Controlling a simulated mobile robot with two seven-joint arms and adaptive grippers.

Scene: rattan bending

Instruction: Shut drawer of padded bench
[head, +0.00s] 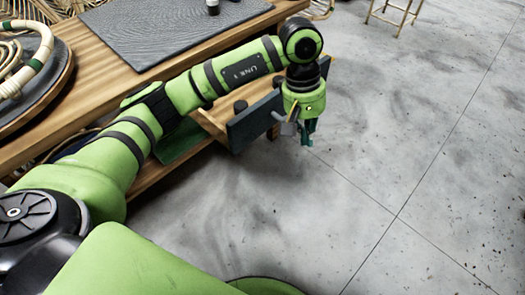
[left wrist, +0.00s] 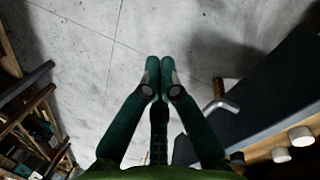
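The padded bench (head: 85,38) has a wooden top and runs along the upper left of the head view. Its drawer (head: 255,122) stands pulled out, with a dark front panel and a pale wooden side. The dark panel also fills the right of the left wrist view (left wrist: 268,98), with a metal handle (left wrist: 222,103) on its face. My left gripper (head: 308,137) points down just outside the panel, near the handle. In the left wrist view its fingertips (left wrist: 160,70) are together with nothing between them. Contact with the panel or handle cannot be told. My right gripper is not in view.
A dark ridged mat (head: 175,35) and a round tray (head: 35,75) with rattan rings lie on the bench top. A stool (head: 393,12) stands far off at the top right. The grey floor (head: 420,150) right of the drawer is clear.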

